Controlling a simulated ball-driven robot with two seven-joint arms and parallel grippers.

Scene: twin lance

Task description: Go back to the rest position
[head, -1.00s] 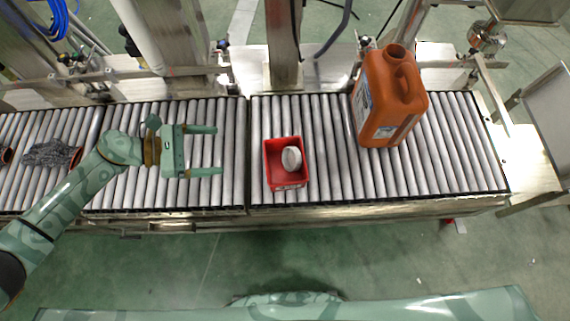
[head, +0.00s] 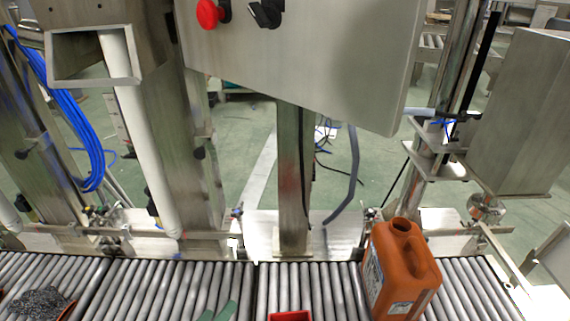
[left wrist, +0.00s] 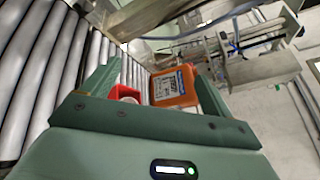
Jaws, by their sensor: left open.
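My left gripper (head: 218,312) shows only as green fingertips at the bottom edge of the head view, over the rollers. In the left wrist view its two green fingers (left wrist: 152,70) stand wide apart with nothing between them in their grip. The red box (head: 290,316) shows only its top rim at the bottom edge of the head view, to the right of the fingertips. The left wrist view shows the red box (left wrist: 122,92) and the orange jug (left wrist: 175,88) beyond the fingers. My right gripper is in neither view.
The orange jug (head: 402,270) stands upright on the roller conveyor (head: 180,285). A dark grey bundle (head: 38,302) lies at the far left. Steel posts and a large metal panel (head: 310,55) with a red knob (head: 208,13) rise behind the conveyor.

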